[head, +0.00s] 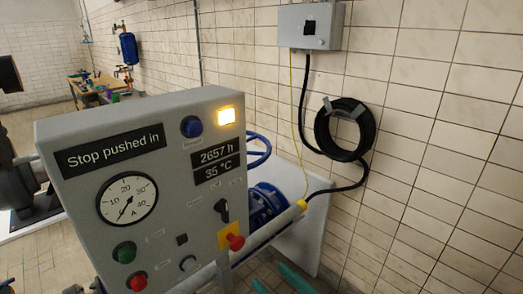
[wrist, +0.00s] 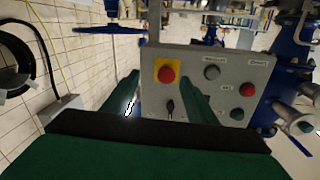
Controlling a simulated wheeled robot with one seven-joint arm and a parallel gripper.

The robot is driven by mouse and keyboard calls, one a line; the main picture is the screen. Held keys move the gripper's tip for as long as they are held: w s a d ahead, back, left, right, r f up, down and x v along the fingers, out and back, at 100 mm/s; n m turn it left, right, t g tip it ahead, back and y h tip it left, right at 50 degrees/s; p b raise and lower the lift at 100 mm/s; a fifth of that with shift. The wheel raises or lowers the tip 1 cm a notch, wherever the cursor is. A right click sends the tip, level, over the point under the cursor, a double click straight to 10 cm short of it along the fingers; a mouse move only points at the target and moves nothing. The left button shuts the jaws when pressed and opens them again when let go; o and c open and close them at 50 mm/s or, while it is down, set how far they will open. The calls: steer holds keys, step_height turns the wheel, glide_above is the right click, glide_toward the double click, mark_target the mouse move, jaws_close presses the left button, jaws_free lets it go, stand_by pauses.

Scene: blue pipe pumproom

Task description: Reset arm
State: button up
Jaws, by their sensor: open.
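My gripper (wrist: 160,76) shows in the wrist view as two green fingers, spread apart with nothing between them. The grey control panel (wrist: 205,58) lies beyond the fingers, and its red stop button on a yellow plate (wrist: 167,73) appears between the fingertips. I cannot tell the exact gap to the button. In the head view the panel (head: 75,205) stands at the left, with its red stop button (head: 236,242) at the lower right of its face. Its display (head: 110,150) reads "Stop pushed in". Two teal pieces at the bottom edge look like my fingers.
A yellow lamp (head: 226,116) glows on the panel. A blue handwheel (head: 260,150) and blue machinery (head: 266,203) stand behind it. A coiled black hose (head: 345,128) hangs on the tiled wall below a grey box (head: 310,26). A workbench (head: 100,88) is far back left.

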steer(key=s+f+m+h, duration=0.5)
steer(key=f, duration=0.6)
steer(key=s+f+m+h, duration=0.4)
steer(key=f+h, duration=0.1)
steer(key=f, duration=0.6)
steer(key=s+a+n, duration=0.1)
steer(key=s+a, duration=0.1)
steer(key=s, duration=0.8)
steer(key=s+a+n+t+h, duration=0.1)
steer(key=s, duration=0.9)
steer(key=shift+s+a+r, duration=0.35)
steer(key=shift+s+r, duration=0.05)
steer(key=shift+s, duration=0.1)
steer(key=shift+c, duration=0.7)
